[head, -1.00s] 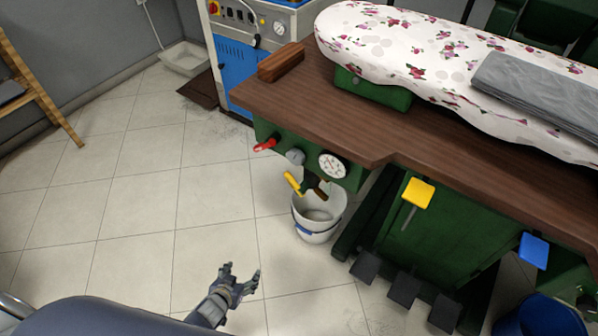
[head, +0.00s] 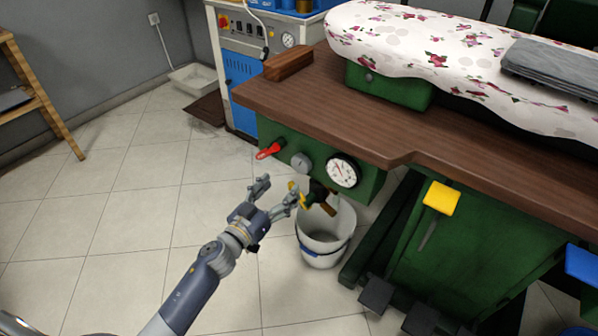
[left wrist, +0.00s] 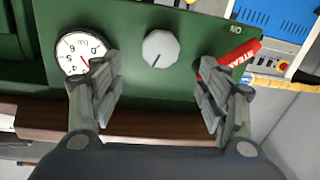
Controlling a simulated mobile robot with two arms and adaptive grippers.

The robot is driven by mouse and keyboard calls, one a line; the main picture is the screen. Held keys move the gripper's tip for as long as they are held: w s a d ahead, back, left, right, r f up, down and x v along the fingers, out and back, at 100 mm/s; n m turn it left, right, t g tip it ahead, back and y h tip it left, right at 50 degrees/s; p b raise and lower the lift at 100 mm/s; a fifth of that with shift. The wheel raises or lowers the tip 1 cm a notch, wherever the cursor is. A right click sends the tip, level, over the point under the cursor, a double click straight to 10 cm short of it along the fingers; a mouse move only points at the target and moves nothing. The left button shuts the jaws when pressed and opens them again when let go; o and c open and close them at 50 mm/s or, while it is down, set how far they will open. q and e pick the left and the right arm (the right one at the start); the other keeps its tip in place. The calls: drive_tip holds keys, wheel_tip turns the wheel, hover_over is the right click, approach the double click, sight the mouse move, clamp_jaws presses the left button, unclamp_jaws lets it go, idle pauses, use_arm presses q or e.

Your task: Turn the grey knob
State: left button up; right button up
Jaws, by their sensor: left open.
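The grey knob (head: 301,162) sits on the green panel under the brown table top, between the red lever (head: 270,150) and the white-faced gauge (head: 343,171). In the left wrist view the knob (left wrist: 160,48) is a many-sided grey disc with a dark pointer line toward its lower left. My left gripper (head: 277,190) is open and empty in front of the panel, a little below the knob. In the left wrist view the knob shows beyond and between its two fingers (left wrist: 160,88), apart from both. The right gripper is in neither view.
A yellow-handled valve (head: 298,193) sticks out below the knob, close to the left gripper's right finger. A white bucket (head: 325,240) stands on the floor beneath. The brown table top (head: 300,105) overhangs the panel. Tiled floor (head: 120,210) at left is clear.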

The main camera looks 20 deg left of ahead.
sight(299, 167)
use_arm(q)
drive_tip(key=x, duration=0.4)
drive_tip(key=shift+w+d+b, duration=0.1)
drive_tip(key=shift+w+b, duration=0.25)
drive_tip(key=x, duration=0.3)
drive_tip(key=shift+w+f+b, duration=0.1)
drive_tip(key=shift+w+b, duration=0.2)
drive_tip(key=shift+b, duration=0.1)
drive_tip(key=shift+w+d, duration=0.25)
drive_tip(key=shift+w, duration=0.4)
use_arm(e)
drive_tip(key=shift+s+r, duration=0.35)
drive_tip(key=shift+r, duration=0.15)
use_arm(q)
drive_tip(key=c, duration=1.1)
